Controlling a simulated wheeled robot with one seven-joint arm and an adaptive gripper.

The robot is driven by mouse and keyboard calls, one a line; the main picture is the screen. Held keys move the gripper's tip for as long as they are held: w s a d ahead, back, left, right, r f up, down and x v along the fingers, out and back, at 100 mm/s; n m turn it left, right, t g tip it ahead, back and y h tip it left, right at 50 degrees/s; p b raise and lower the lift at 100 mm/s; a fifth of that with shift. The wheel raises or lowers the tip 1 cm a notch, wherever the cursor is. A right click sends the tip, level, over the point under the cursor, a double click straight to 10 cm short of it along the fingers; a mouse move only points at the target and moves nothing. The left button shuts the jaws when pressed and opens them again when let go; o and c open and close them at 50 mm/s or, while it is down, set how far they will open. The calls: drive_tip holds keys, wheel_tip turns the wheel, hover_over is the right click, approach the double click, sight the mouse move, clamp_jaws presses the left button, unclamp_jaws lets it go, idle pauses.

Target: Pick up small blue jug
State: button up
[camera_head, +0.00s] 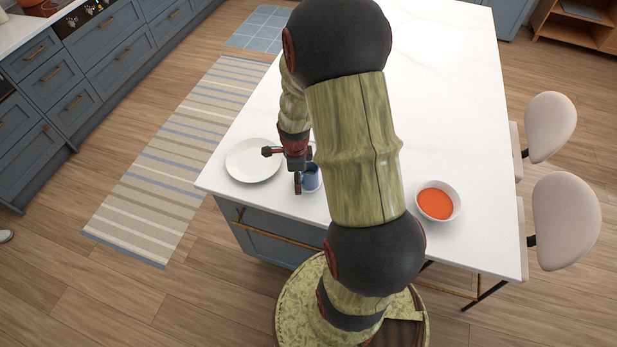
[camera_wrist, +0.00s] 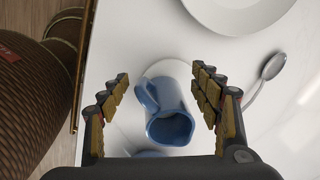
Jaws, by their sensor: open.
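The small blue jug (camera_wrist: 172,112) stands on the white island top, between the open fingers of my gripper (camera_wrist: 160,95) in the wrist view. Its handle points to the upper left and its open mouth faces the camera. Gaps show between the jug and the fingers on both sides. In the head view the jug (camera_head: 311,178) is partly hidden by my gripper (camera_head: 285,170) and arm, near the front left edge of the island. A pale round shape lies behind or under the jug in the wrist view.
A white plate (camera_head: 254,160) lies just left of my gripper. A spoon (camera_wrist: 264,82) lies right of the jug in the wrist view. A bowl of orange soup (camera_head: 437,203) stands farther right. The island top (camera_head: 450,90) is clear toward the back. Two chairs stand at its right side.

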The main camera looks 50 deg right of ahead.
drive_tip(key=shift+f, duration=0.55)
drive_tip(key=shift+c, duration=0.3)
drive_tip(key=c, duration=1.5)
clamp_jaws()
